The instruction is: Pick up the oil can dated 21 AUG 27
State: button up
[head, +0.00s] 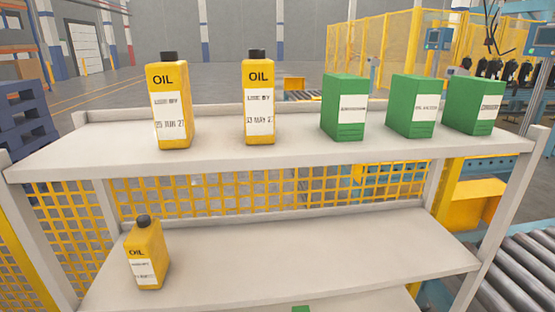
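Three yellow oil cans with black caps and white date labels are in the head view. One oil can (173,105) stands upright at the left of the top shelf; its label seems to end in JUN 27. A second oil can (259,102) stands to its right; its label seems to read MAY 27. A third oil can (147,254) stands at the left of the lower shelf, turned at an angle; its date is too small to read. My gripper is not in view.
The grey rack has a top shelf (100,145) and a lower shelf (300,259). Green boxes (344,107), (411,106), (474,105) stand on the top shelf's right. Most of the lower shelf is clear. A roller conveyor (520,265) is at right.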

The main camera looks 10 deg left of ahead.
aim_at(145, 248)
jog(key=j+u, duration=0.1)
jog(key=j, duration=0.35)
jog(key=i+j+u, duration=0.15)
jog(key=j, duration=0.3)
jog(key=j+u, duration=0.1)
jog(key=j, duration=0.35)
jog(key=i+j+u, duration=0.1)
jog(key=j, duration=0.3)
